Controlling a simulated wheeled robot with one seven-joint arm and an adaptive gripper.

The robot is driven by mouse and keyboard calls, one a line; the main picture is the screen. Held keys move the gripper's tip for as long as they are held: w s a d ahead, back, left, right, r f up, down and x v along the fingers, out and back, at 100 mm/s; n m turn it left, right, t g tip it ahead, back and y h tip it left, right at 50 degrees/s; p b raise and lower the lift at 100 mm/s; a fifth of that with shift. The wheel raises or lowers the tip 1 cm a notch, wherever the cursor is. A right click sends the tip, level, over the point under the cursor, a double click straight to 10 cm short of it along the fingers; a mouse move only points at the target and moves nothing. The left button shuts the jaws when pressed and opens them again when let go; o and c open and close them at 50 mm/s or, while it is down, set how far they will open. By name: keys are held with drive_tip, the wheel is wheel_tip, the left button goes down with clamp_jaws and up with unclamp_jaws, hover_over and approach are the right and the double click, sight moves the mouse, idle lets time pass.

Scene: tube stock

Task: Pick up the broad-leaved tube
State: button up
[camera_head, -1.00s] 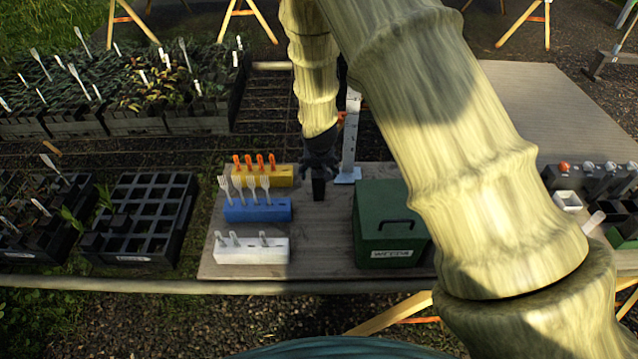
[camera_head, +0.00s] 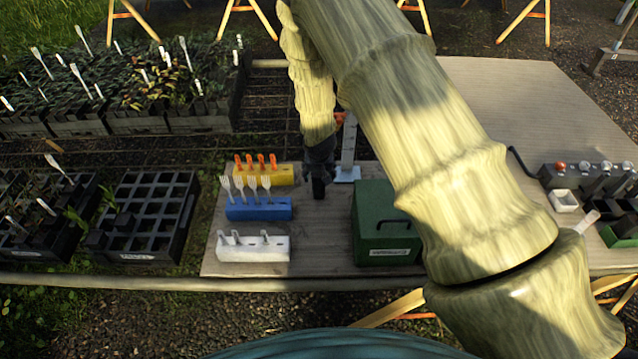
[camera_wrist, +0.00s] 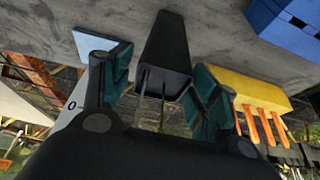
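A dark tapered tube (camera_wrist: 165,48) stands upright on the wooden bench, and thin stems show at its mouth in the wrist view. Its leaves are hidden, so I cannot tell the leaf shape. My gripper (camera_wrist: 160,85) has its teal pads close on both sides of the tube and looks shut on it. In the head view my gripper (camera_head: 319,172) is over the tube's place, left of the green box (camera_head: 385,235). The tube's base seems to rest on the bench.
Yellow (camera_head: 272,176), blue (camera_head: 258,209) and white (camera_head: 253,249) label blocks stand close on the left. A white upright post (camera_head: 348,150) on a pale base stands just behind right. A black cell tray (camera_head: 145,215) lies further left. My arm hides part of the bench.

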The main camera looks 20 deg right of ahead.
drive_tip(key=c, duration=1.1)
drive_tip(key=shift+r, duration=0.1)
drive_tip(key=shift+r+b, duration=1.75)
drive_tip(key=shift+r, duration=3.15)
